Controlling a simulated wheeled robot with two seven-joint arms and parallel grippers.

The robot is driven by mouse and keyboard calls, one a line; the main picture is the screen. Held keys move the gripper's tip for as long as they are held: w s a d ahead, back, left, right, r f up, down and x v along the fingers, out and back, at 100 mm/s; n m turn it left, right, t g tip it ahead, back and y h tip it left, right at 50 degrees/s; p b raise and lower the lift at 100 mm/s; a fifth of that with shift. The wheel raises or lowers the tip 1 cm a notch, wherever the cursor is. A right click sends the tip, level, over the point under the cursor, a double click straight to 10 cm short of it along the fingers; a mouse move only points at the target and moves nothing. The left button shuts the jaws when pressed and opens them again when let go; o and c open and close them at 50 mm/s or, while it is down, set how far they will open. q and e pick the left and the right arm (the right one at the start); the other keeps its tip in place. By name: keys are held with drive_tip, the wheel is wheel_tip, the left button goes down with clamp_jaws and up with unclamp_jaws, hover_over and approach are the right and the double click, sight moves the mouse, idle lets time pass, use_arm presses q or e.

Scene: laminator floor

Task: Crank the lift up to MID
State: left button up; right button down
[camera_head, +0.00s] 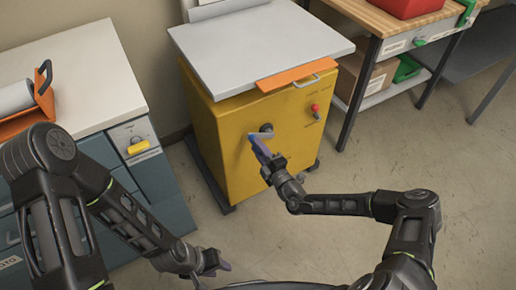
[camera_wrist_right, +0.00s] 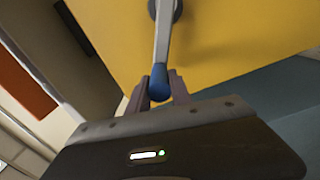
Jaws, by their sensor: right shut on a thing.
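The lift is a yellow cabinet (camera_head: 228,128) with a grey platform top (camera_head: 258,46). Its crank hub (camera_head: 266,128) is on the yellow front. In the right wrist view the crank arm (camera_wrist_right: 163,40) runs from the hub to a blue handle (camera_wrist_right: 159,82). My right gripper (camera_head: 262,150) is at the front of the cabinet. In the right wrist view its fingers (camera_wrist_right: 160,92) are shut on the blue handle, one on each side. My left gripper (camera_head: 222,266) hangs low over the floor, away from the lift; its finger opening is too small to tell. No MID mark is readable.
A red knob (camera_head: 315,108) is on the lift's front, with an orange strip (camera_head: 283,78) along the platform edge. A teal cabinet with a white top (camera_head: 85,70) stands left. A wooden bench (camera_head: 400,22) stands right. The floor (camera_head: 370,165) in front is clear.

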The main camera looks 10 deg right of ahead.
drive_tip(key=shift+w+d+r, duration=0.1)
drive_tip(key=shift+d, duration=0.05)
drive_tip(key=c, duration=1.2)
unclamp_jaws()
drive_tip(key=shift+o, duration=0.2)
drive_tip(key=v, duration=0.8)
